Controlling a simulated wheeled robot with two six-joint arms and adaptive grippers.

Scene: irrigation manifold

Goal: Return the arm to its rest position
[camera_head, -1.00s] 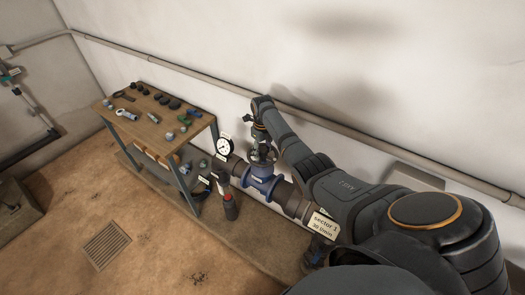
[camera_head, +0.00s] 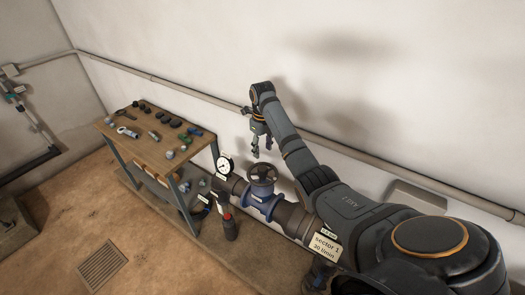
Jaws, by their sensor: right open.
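My right arm comes in from the lower right and reaches along the wall. My right gripper (camera_head: 262,152) hangs from its far end, pointing down, open and empty. It is above and slightly behind the blue valve (camera_head: 260,203) in the picture, apart from it. The valve's dark round handwheel (camera_head: 262,174) is in full view on top. My left gripper does not show.
A pressure gauge (camera_head: 224,166) stands on the pipe left of the valve. A label "sector 1" (camera_head: 325,245) hangs at right. A workbench (camera_head: 155,148) with several small fittings stands at left. A conduit (camera_head: 180,89) runs along the wall. A floor drain (camera_head: 101,266) lies at lower left.

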